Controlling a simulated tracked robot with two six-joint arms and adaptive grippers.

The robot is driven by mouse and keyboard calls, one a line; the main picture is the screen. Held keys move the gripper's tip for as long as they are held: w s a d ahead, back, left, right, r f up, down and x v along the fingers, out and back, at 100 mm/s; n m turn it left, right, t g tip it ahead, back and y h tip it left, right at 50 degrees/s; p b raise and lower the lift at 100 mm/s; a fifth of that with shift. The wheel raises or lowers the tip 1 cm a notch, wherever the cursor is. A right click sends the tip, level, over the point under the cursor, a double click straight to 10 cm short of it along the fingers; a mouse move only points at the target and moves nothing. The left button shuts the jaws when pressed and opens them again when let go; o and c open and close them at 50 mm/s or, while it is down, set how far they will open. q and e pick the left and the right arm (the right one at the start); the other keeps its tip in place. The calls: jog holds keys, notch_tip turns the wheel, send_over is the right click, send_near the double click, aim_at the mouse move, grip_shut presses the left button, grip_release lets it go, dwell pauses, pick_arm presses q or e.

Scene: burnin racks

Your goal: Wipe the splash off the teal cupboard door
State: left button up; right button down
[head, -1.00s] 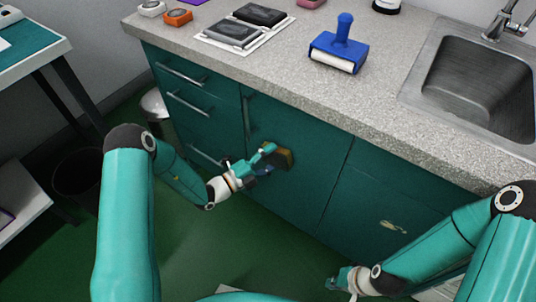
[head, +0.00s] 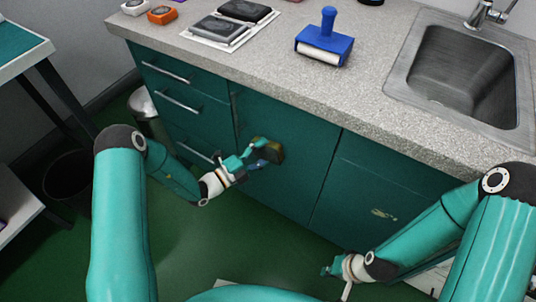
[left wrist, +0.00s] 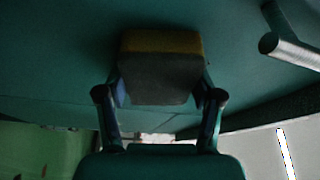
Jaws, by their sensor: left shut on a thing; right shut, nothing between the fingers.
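The teal cupboard doors are under the counter. The left door (head: 300,180) has a vertical bar handle at its left edge. A small pale, irregular mark (head: 383,213) shows on the right door (head: 345,180); I cannot tell for sure that it is the splash. My left gripper (head: 256,156) is shut on a yellow and dark grey sponge (head: 270,151), at the left door's face. In the left wrist view the sponge (left wrist: 160,75) sits between the fingers; contact with the door is unclear. My right gripper (head: 330,271) is shut and empty, low before the right door.
The counter (head: 270,85) overhangs the doors. On it are a blue roller (head: 325,40), dark pads on a white sheet (head: 228,25) and a sink (head: 462,75). Drawers with bar handles (head: 180,104) are at the left. A bin (head: 143,103) stands beside them. Green floor is open in front.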

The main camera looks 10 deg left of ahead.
pick_arm(q)
jog(key=a, duration=0.1)
jog(key=w+a, duration=0.1)
jog(key=a, duration=0.2)
jog(key=shift+w+a+r+b, duration=0.1)
jog(key=shift+w+a+b, duration=0.2)
jog(key=shift+w, duration=0.05)
jog(key=shift+s+a, duration=0.1)
jog(key=shift+s+a+p, duration=0.25)
jog(key=shift+s+p, duration=0.1)
jog(key=shift+s, duration=0.6)
jog(key=shift+s+a+p, duration=0.3)
jog(key=shift+s+p, duration=0.1)
jog(key=shift+s, duration=0.5)
jog(key=shift+s+a+p, duration=0.25)
jog(key=shift+s+p, duration=0.1)
jog(key=shift+s, duration=0.6)
jog(key=shift+s, duration=0.1)
jog(key=shift+s+a+p, duration=0.2)
jog(key=shift+s+a, duration=0.05)
jog(key=shift+s, duration=0.45)
jog(key=shift+s+a+p, duration=0.2)
jog(key=shift+s+a, duration=0.05)
jog(key=shift+s, duration=0.4)
